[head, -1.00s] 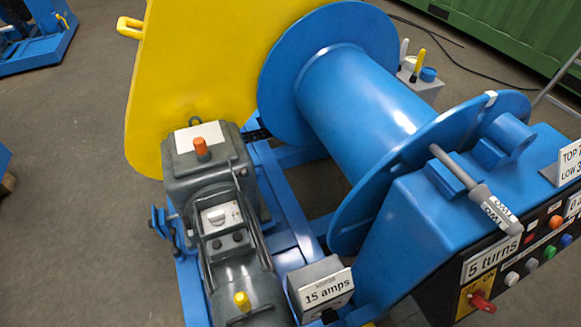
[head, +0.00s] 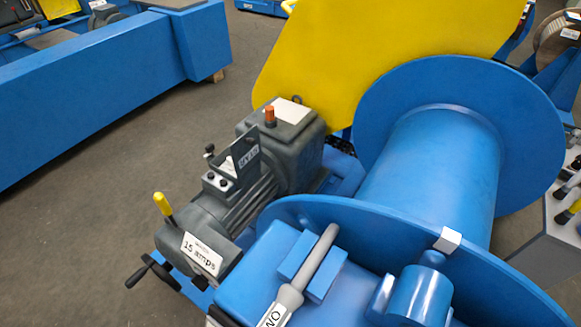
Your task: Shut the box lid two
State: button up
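A grey motor (head: 235,205) with a small box on top stands left of the blue drum. A dark plate with a white label (head: 241,161) stands upright at this box and looks like its open lid. My gripper is not in view.
The blue drum (head: 425,165) and yellow guard (head: 370,50) fill the right and back. A grey labelled lever (head: 310,265) lies across the front blue housing. A yellow-tipped lever (head: 163,205) and black crank (head: 150,270) stick out left.

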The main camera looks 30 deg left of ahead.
aim_at(245, 151)
jog(key=l+u, duration=0.65)
jog(key=u, duration=0.15)
jog(key=k+l+u, duration=0.15)
jog(key=l+u, duration=0.25)
jog(key=j+u, duration=0.1)
jog(key=u, duration=0.2)
jog(key=z, duration=0.6)
jog(key=i+j+z, duration=0.2)
jog(key=j, duration=0.15)
jog(key=j+z, duration=0.2)
jog(key=i+j+z, duration=0.1)
jog(key=j+z, duration=0.15)
jog(key=j, duration=0.25)
jog(key=i+j, duration=0.1)
jog(key=j, duration=0.65)
jog(key=i+j+z, duration=0.15)
jog(key=j, duration=1.4)
jog(key=i+j+z, duration=0.1)
jog(key=j, duration=0.7)
jog(key=i, duration=0.05)
